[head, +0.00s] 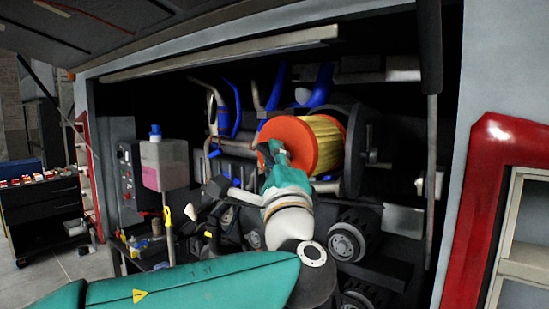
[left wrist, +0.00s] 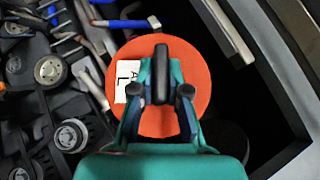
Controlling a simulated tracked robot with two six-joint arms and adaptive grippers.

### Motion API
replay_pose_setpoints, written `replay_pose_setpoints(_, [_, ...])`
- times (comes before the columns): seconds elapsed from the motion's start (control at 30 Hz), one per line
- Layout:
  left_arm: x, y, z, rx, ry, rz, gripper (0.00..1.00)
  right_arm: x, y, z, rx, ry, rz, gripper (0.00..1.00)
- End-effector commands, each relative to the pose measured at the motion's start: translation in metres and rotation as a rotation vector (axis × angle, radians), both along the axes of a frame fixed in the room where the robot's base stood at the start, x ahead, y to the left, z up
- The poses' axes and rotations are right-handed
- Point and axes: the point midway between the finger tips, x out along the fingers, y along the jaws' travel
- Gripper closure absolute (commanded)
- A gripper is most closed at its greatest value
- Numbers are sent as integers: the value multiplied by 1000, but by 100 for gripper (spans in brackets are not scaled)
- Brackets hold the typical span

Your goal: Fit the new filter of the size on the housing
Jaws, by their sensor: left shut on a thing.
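The filter (head: 327,138) has orange end caps and a yellow pleated body. It lies on its side in the engine bay. Its orange end cap also shows in the left wrist view (left wrist: 203,88), with a white label (left wrist: 130,82) on which a letter L can be read. My left gripper (head: 277,150) is shut on the dark handle (left wrist: 161,72) in the middle of this cap. The dark round housing (head: 357,150) is at the filter's far right end. I cannot tell whether the filter is inside it or in front of it. My right gripper does not show.
A white tank with pink fluid (head: 165,163) and a blue cap stands at left of the bay. Pulleys (head: 347,242) and engine parts lie below. A dark tool cart (head: 42,205) is at far left. A strut (head: 430,130) hangs at right, beside a red frame (head: 490,180).

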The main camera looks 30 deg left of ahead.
Motion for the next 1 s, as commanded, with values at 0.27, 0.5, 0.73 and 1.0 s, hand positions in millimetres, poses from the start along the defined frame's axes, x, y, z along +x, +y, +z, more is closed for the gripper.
replay_pose_setpoints(0.27, [6,0,1,0,-2,1,100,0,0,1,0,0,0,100])
replay_pose_setpoints(0.5, [19,-1,1,-1,-3,1,100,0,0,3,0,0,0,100])
replay_pose_setpoints(0.73, [30,-3,2,-1,-3,1,100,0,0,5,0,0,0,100])
replay_pose_setpoints(1.0, [42,-3,1,0,-2,1,100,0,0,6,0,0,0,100])
